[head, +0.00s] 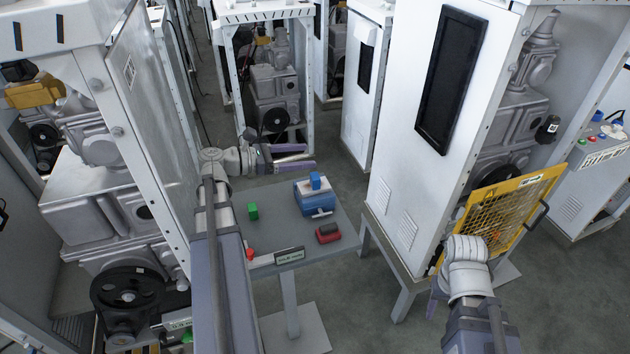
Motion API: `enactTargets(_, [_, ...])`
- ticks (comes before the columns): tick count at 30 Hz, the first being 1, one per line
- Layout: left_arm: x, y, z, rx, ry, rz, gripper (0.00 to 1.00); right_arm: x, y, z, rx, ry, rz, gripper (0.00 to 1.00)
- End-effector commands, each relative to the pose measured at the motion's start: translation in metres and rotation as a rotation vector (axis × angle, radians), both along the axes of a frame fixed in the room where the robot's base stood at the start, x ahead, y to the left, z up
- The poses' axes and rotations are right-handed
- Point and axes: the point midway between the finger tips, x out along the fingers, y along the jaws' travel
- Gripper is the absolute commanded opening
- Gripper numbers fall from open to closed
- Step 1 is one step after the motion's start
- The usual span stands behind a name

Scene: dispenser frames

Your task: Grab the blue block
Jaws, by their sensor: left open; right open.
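A small blue block (315,181) stands upright on top of a blue and white box (318,200) on a small grey table (278,226). My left gripper (308,156) is open and empty, with its purple fingers pointing right. In the picture it is just above and left of the blue block, apart from it. My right gripper (437,288) is low at the right, in front of the dispenser frame; only part of its purple fingers shows past the wrist.
A green block (253,211), a small red block (249,254) and a dark red object (328,233) are also on the table. A tall white cabinet (412,130) and a yellow mesh guard (505,212) stand to the right. White machine frames stand left and behind.

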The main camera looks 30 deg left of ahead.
Motion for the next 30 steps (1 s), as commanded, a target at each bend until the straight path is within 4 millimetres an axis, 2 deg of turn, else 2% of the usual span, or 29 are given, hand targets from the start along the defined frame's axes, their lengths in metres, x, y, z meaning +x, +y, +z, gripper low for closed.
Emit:
enactTargets(8, [-0.001, 0.004, -0.003, -0.015, 0.0, 0.01, 0.8, 0.0, 0.0, -0.005, 0.0, 0.0, 0.0, 0.5])
enactTargets(14, [-0.001, 0.003, -0.023, -0.014, 0.0, 0.009, 0.8, 0.0, 0.0, -0.025, 0.0, 0.0, 0.0, 0.5])
enactTargets(27, [-0.001, 0.003, -0.086, -0.013, 0.0, 0.008, 0.8, 0.0, 0.0, -0.088, 0.0, 0.0, 0.0, 0.5])
enactTargets(30, [0.012, -0.008, -0.082, -0.012, 0.0, 0.003, 0.8, 0.0, 0.0, -0.084, 0.0, 0.0, 0.0, 0.5])
